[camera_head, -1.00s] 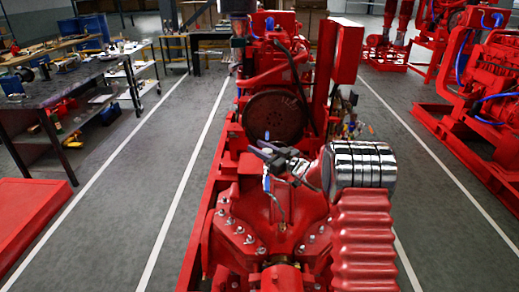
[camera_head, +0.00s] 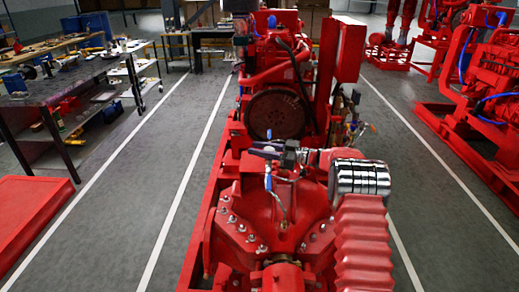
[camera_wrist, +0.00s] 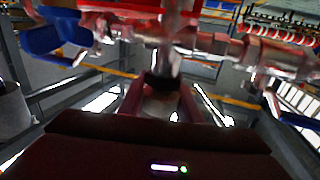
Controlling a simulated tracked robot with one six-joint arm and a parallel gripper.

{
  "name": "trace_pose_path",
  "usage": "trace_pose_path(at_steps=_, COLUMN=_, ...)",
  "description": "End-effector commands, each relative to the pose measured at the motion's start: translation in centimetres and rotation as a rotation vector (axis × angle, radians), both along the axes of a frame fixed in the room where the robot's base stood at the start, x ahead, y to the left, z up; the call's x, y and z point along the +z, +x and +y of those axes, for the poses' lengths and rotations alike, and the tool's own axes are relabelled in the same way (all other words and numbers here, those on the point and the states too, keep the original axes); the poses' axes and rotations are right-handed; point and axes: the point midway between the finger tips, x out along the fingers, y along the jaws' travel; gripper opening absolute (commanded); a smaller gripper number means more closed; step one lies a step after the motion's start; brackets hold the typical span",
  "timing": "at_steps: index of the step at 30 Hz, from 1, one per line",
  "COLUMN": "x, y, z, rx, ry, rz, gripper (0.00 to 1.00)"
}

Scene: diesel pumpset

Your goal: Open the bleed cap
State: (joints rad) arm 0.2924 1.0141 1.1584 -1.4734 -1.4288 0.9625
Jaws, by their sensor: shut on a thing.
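In the wrist view, my gripper (camera_wrist: 160,100) is shut on a small dark-banded metal piece, which I take to be the bleed cap (camera_wrist: 163,80). It sits at the end of a short metal stem below a horizontal pipe fitting (camera_wrist: 215,42). The fingers hide part of the cap. In the head view, my gripper (camera_head: 289,153) is beside blue valve handles above the red pump casing. The cap cannot be made out there.
A blue valve handle (camera_wrist: 55,35) is close at the left in the wrist view, and another blue part is at lower right. In the head view, an upright blue handle (camera_head: 268,177) stands close by. The engine (camera_head: 275,110) is behind. Open floor (camera_head: 165,160) lies to the left.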

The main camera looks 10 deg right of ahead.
Motion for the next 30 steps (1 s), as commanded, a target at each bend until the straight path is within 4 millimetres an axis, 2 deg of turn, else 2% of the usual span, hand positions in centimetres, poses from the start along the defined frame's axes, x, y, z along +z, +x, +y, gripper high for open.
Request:
trace_pose_path(at_steps=18, x=0.0, y=-0.8, z=0.2, rx=0.236, ry=0.0, rz=-0.002, gripper=0.09)
trace_pose_path(at_steps=30, x=0.1, y=-1.0, z=0.3, rx=0.298, ry=0.001, rz=-0.002, gripper=0.09)
